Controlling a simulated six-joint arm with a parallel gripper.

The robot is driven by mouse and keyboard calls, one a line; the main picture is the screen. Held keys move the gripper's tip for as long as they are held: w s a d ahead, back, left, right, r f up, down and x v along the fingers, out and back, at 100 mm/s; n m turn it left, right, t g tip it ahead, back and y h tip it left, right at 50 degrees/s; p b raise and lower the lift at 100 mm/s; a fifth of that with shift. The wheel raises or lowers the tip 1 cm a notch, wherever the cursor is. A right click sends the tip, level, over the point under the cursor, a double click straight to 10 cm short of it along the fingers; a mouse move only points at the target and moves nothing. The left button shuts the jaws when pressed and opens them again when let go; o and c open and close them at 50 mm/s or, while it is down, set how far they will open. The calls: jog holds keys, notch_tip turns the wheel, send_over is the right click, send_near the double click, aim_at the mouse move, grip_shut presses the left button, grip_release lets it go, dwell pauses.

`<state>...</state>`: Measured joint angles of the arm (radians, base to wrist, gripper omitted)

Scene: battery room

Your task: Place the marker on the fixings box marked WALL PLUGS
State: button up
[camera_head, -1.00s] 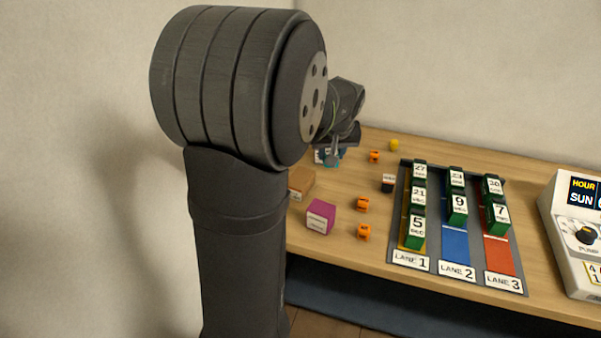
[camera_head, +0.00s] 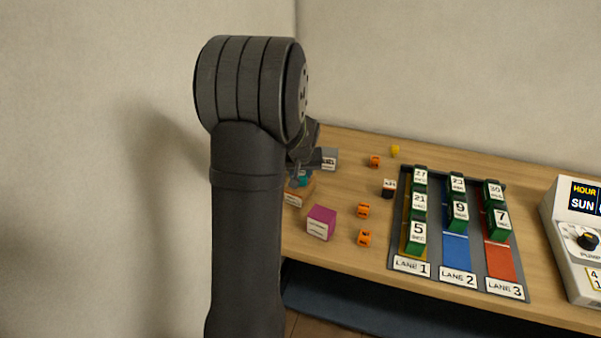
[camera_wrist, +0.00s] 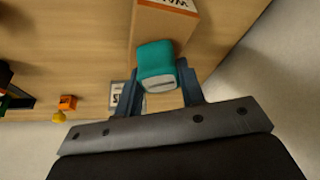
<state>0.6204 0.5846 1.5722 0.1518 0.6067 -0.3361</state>
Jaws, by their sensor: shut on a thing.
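The marker, a teal block with a pale end face, is held between the fingers of my gripper (camera_wrist: 160,92) in the wrist view, where its teal side (camera_wrist: 155,57) faces the camera. In the head view the marker (camera_head: 303,179) shows just over a tan-brown box (camera_head: 305,190), partly behind my arm. In the wrist view this box (camera_wrist: 160,22) lies just beyond the marker, its label cut by the top edge and seemingly reading WALL. I cannot tell whether marker and box touch. My gripper is shut on the marker and mostly hidden in the head view.
A grey labelled box (camera_head: 329,158) stands behind the tan box, and a purple box (camera_head: 321,222) in front. A wall borders the table's left.

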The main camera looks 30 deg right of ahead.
aim_at(301, 172)
jog(key=o, duration=1)
jog(key=shift+f, duration=0.1)
jog(key=v, duration=1.2)
jog(key=x, duration=1.2)
jog(key=shift+f, duration=0.1)
notch_tip(301, 172, up, 3)
jog(key=shift+f, duration=0.15)
jog(key=shift+r, duration=0.6)
